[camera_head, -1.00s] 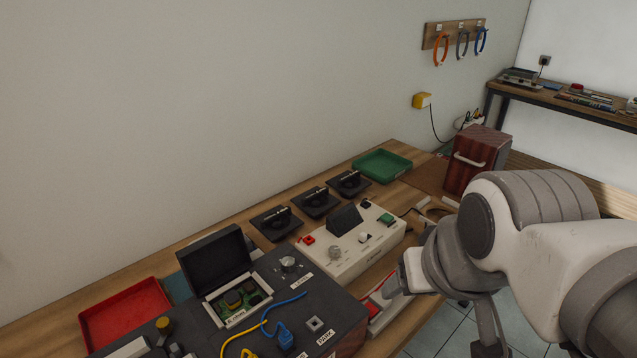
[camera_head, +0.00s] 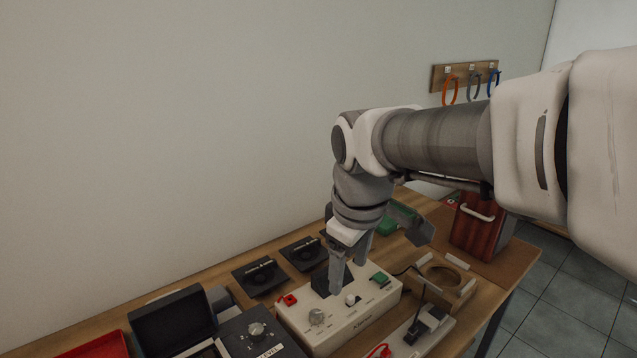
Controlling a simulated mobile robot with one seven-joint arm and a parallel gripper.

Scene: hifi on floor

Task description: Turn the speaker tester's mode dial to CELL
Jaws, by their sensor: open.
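The speaker tester appears to be the white box (camera_head: 362,322) on the workbench, with a dark screen (camera_head: 320,283) at its back. A grey dial (camera_head: 317,318) sits at its front left; its setting and the printed labels are too small to read. A small white knob (camera_head: 350,300) is near its middle, with a red part (camera_head: 290,299) at left and a green part (camera_head: 379,279) at right. My gripper (camera_head: 350,273) points down, open and empty, above the box's back middle. It hides part of the screen and stands behind and right of the grey dial.
Two black stands (camera_head: 259,276) (camera_head: 304,253) sit behind the box. A dark console with another knob (camera_head: 257,330) is at left. A power strip (camera_head: 428,328) and a wooden holder (camera_head: 442,283) are at right. A red cabinet (camera_head: 477,228) stands at the far right end.

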